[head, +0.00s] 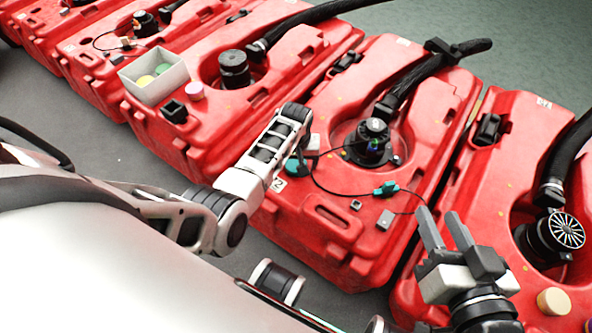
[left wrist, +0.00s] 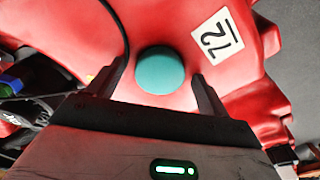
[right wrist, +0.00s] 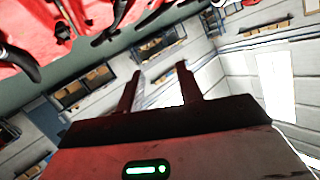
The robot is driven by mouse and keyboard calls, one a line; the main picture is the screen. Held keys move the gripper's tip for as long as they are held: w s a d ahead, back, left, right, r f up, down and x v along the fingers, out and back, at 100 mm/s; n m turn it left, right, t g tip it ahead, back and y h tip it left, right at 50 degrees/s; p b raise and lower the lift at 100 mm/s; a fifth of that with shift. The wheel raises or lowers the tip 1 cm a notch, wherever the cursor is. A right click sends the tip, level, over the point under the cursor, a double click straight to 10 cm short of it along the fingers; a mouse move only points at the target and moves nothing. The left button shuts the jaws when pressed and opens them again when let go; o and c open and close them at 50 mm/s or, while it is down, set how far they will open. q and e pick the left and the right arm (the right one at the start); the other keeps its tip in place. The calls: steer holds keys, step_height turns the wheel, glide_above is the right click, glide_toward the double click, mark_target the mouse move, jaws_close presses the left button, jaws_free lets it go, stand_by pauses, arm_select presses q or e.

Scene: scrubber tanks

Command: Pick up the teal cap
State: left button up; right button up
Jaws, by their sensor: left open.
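My left gripper (left wrist: 159,76) is open, with one finger on each side of the cap in that view. I cannot tell whether they touch it. In the head view the cap (head: 291,165) shows just below my left wrist, and my left gripper is mostly hidden behind the arm. My right gripper (head: 442,226) is open and empty above the gap beside the right-hand tank; its fingers also show in the right wrist view (right wrist: 158,76).
A teal connector (head: 386,188) on a thin black cable lies on the same tank, near an open port (head: 371,143). A thick black hose (head: 418,80) arches behind it. A white box (head: 155,77) with coloured discs stands on the tank further left.

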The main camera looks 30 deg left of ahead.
arm_select(q)
steer(key=shift+r, duration=0.1)
steer(key=shift+c, duration=0.3)
steer(key=c, duration=1.2)
steer(key=shift+r, duration=0.1)
